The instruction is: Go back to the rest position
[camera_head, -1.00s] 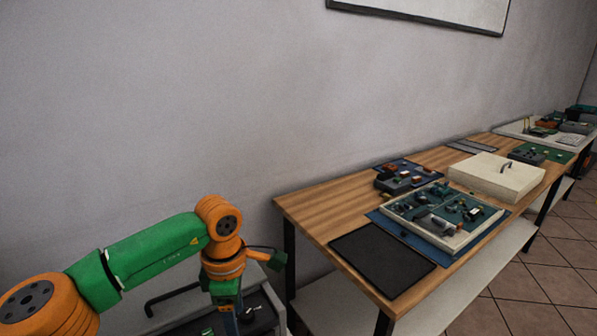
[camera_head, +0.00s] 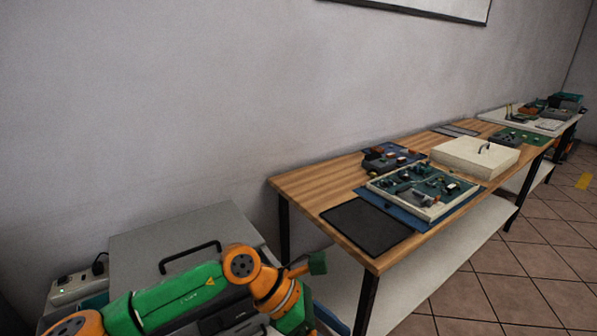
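My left arm shows at the bottom left of the head view, green and orange, bent in front of a grey cabinet. Its gripper is cut off by the bottom edge, so the fingers do not show. My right arm and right gripper are not in the picture. The wooden table (camera_head: 310,188) stands to the right of the arm, apart from it.
On the table lie a black mat (camera_head: 366,227), a framed board with parts (camera_head: 425,188), a white box with a handle (camera_head: 476,156) and small devices (camera_head: 388,157). The grey cabinet (camera_head: 185,229) has a black handle.

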